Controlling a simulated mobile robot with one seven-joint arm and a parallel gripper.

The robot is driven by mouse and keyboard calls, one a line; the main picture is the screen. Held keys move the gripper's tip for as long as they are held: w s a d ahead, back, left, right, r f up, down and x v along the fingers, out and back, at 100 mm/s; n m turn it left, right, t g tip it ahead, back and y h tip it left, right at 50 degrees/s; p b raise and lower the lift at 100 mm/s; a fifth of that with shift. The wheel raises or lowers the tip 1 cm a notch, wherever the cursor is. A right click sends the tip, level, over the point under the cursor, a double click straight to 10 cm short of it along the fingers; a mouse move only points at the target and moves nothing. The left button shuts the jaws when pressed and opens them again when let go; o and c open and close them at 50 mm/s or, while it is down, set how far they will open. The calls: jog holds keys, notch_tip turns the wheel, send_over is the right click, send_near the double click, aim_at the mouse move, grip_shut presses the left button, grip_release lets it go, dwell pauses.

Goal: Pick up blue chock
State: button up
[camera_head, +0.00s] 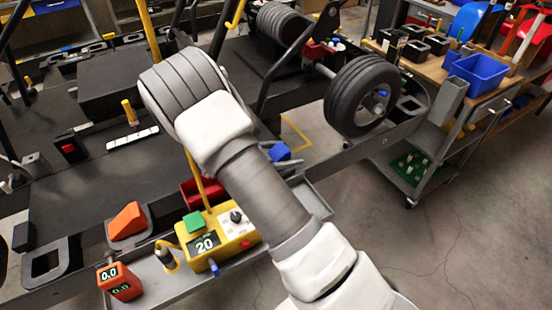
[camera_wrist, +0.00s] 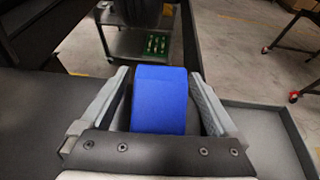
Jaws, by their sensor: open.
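The blue chock (camera_wrist: 160,100) fills the middle of the wrist view, between the two grey fingers of my gripper (camera_wrist: 159,74). A narrow gap shows on each side of it, so the fingers are open around it. Its lower part is hidden behind the gripper's dark palm edge. In the head view a small part of the blue chock (camera_head: 280,152) shows just right of my arm, at the stand's edge. My forearm hides most of the gripper there.
An orange wedge (camera_head: 127,221), a yellow box reading 20 (camera_head: 222,240) and an orange meter (camera_head: 119,283) sit on the left. A kart wheel (camera_head: 361,96) stands to the right. A blue bin (camera_head: 482,71) is on the wooden bench. Floor at lower right is clear.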

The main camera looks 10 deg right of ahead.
grip_shut()
dwell(0.5)
